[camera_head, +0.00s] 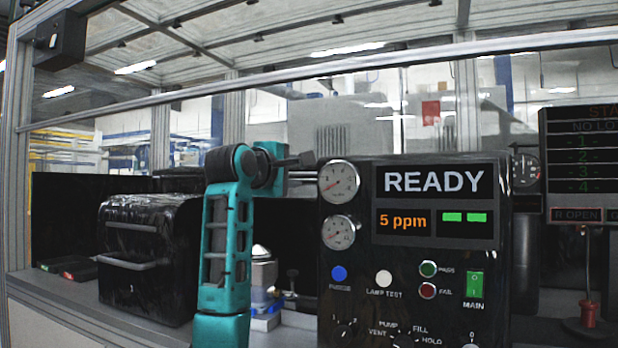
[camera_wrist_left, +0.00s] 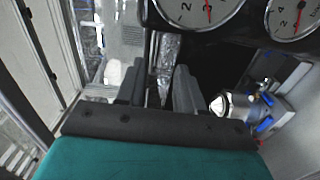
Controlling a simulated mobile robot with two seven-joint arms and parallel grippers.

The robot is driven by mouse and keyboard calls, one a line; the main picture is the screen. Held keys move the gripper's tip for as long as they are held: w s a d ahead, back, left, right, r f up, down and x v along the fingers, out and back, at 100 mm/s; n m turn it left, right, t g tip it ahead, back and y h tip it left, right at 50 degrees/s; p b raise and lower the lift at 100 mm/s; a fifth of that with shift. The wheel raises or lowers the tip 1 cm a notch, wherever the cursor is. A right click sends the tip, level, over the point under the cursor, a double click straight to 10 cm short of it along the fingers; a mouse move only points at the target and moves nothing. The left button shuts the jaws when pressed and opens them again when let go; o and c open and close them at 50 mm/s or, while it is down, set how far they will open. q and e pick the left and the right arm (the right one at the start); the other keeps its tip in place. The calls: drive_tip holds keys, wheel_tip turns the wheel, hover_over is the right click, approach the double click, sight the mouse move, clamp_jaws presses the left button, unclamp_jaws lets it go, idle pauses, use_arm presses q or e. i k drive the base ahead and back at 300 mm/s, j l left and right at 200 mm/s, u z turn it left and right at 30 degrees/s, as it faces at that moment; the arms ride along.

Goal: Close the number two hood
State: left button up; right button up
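A black glossy hood-like box (camera_head: 150,255) with two grey bar handles stands on the bench at the left in the head view. My left gripper (camera_head: 298,160) is raised beside the upper left of the control panel, pointing right and away from the box. In the left wrist view its two dark fingers (camera_wrist_left: 160,90) stand apart with nothing held between them. My right gripper is in neither view.
A black control panel (camera_head: 415,250) reading READY, with gauges and knobs, stands close in front. A metal part on a blue-and-white fixture (camera_head: 263,285) sits behind my left arm. A status screen (camera_head: 585,165) is at right. A frame rail (camera_head: 300,72) crosses above.

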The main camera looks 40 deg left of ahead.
sight(287, 226)
drive_tip(key=i+j, duration=0.4)
drive_tip(key=j, duration=0.15)
drive_tip(key=i+j, duration=0.4)
drive_tip(key=j, duration=0.2)
